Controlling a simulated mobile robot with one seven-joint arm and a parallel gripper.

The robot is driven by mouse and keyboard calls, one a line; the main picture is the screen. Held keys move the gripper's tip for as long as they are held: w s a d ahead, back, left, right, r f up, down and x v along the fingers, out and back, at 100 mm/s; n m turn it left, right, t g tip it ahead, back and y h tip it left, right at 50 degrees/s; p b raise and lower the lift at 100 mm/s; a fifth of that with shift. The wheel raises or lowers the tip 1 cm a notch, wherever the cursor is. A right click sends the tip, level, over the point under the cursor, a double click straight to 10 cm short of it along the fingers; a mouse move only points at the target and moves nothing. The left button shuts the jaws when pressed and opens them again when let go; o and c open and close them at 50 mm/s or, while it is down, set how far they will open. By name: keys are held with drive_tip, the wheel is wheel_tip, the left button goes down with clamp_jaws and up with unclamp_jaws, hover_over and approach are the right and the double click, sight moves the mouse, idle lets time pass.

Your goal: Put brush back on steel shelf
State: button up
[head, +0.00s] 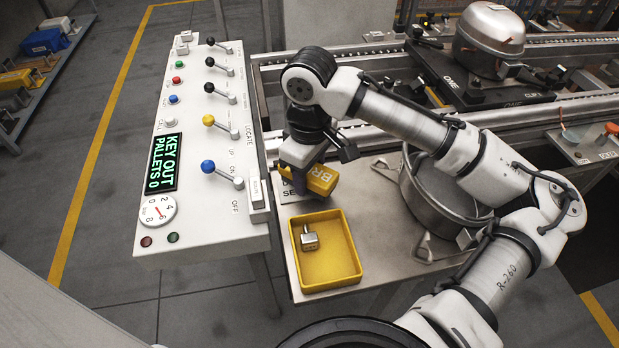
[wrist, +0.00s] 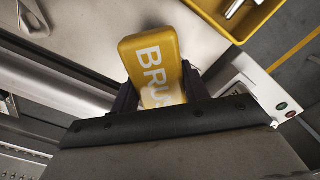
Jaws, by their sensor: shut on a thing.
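The brush (head: 322,180) is a yellow block with white lettering, partly covered by my gripper (head: 308,178). My gripper is shut on it, above the back left of a steel work surface (head: 385,250), behind a yellow tray. In the wrist view the brush (wrist: 152,62) sits between the two dark fingers of my gripper (wrist: 160,95), its letters "BRU" showing and the rest hidden. A low steel rack (head: 40,85) at the far left carries a blue box and yellow and dark items. I cannot tell which surface is the steel shelf.
The yellow tray (head: 350,277) holds a small metal weight or padlock-like piece (head: 309,238). A control panel (head: 205,150) with levers stands close left of my gripper. A round steel pot (head: 425,190) stands right. A compressor (head: 488,42) sits on the conveyor behind.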

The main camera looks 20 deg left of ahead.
drive_tip(key=shift+f, duration=0.95)
drive_tip(key=shift+f, duration=0.15)
drive_tip(key=o, duration=1)
drive_tip(key=shift+c, duration=0.2)
wheel_tip(320, 180, up, 12)
drive_tip(key=shift+r, duration=0.15)
